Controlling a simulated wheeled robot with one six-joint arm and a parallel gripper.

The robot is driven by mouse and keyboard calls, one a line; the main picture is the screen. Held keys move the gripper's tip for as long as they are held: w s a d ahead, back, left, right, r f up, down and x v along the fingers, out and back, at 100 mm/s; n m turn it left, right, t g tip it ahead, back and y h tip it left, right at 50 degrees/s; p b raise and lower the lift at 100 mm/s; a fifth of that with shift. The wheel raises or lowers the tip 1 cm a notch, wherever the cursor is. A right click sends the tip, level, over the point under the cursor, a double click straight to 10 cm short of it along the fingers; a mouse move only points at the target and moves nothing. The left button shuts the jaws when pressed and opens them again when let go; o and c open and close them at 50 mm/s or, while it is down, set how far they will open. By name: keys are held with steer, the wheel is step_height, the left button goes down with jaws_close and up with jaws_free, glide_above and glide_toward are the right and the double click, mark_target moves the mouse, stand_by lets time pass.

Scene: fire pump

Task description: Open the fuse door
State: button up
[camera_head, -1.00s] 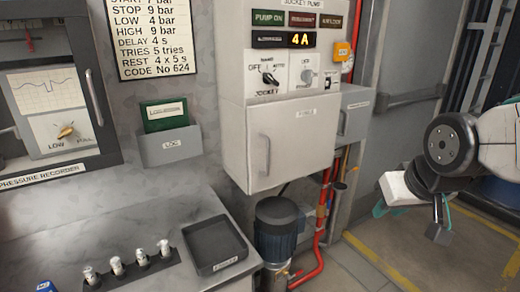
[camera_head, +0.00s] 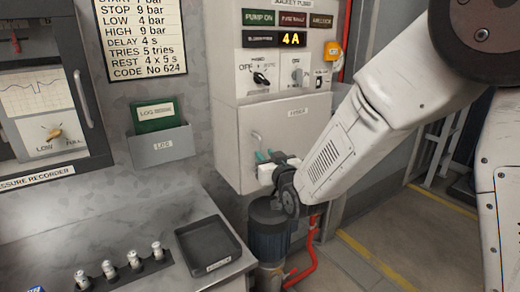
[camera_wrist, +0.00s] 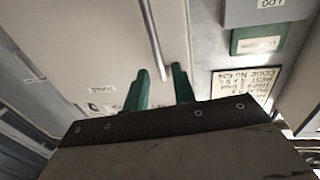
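The fuse door (camera_head: 235,140) is the pale lower door of the jockey pump cabinet, with a small label near its top. It looks closed. Its upright bar handle (camera_head: 256,137) is on the left side, its lower part hidden by my gripper. My gripper (camera_head: 268,156) is in front of the door at the handle. In the wrist view, the two green fingers (camera_wrist: 160,82) stand apart. The handle (camera_wrist: 153,40) shows there as a grey bar whose near end lies between the fingers. I cannot tell whether either finger touches it.
A dark tray (camera_head: 208,245) lies on the bench below left of the door. A dark blue motor (camera_head: 268,232) stands below the gripper, beside a red pipe (camera_head: 308,262). A log holder (camera_head: 160,148) is on the wall to the left. My arm covers the cabinet's right side.

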mark_target(260, 149)
steer(key=shift+x, duration=2.75)
jaws_close()
